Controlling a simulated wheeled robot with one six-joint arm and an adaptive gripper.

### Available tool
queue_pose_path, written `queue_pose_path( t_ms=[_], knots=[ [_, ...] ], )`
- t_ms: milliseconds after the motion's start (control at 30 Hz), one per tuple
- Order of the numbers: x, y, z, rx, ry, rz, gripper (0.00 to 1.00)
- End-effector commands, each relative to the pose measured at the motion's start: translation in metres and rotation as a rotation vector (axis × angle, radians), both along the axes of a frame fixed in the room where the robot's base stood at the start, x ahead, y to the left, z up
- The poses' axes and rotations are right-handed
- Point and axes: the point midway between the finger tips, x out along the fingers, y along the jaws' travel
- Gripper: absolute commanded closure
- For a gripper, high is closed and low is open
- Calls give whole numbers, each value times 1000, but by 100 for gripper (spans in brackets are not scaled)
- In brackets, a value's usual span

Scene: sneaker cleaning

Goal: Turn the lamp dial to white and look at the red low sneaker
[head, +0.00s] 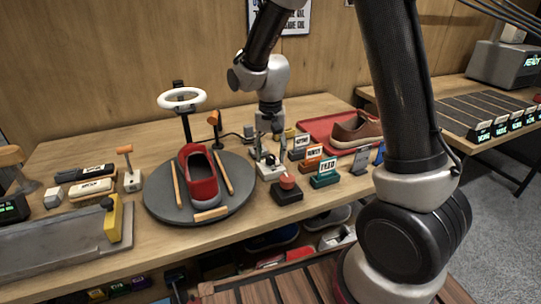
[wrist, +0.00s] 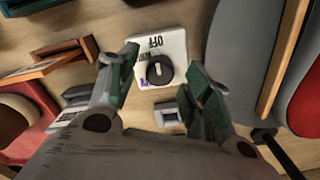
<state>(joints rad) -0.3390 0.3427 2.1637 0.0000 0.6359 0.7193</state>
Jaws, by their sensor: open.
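The red low sneaker (head: 199,178) sits on a round grey turntable (head: 160,205), toe toward the front; part of it shows at the right edge of the wrist view (wrist: 306,105). A white ring lamp (head: 182,99) stands behind it on a black post; I cannot tell whether it is lit. The lamp dial (wrist: 159,70) is a black knob on a white plate marked OFF, with other partly hidden markings, one purple. Its exact setting is unclear. My gripper (wrist: 163,82) is open, its fingers on either side of the dial; in the head view it is above the dial's plate (head: 270,172).
A red button (head: 287,182) on a black box and several label stands are right of the dial. A red tray (head: 318,131) holds a brown shoe (head: 355,130). Brushes (head: 95,188) lie left of the turntable. An orange-topped post (head: 214,118) stands close behind it.

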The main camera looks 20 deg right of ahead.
Motion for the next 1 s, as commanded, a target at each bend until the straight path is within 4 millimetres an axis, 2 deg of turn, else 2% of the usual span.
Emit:
queue_pose_path(
  t_ms=[133, 400, 667, 1000],
  knots=[
    [0, 0, -11, 0, 0, 1, 50],
    [0, 0, -13, 1, -1, 1, 50],
    [0, 0, -13, 1, -1, 1, 97],
    [0, 0, -13, 1, -1, 36, 97]
  ],
)
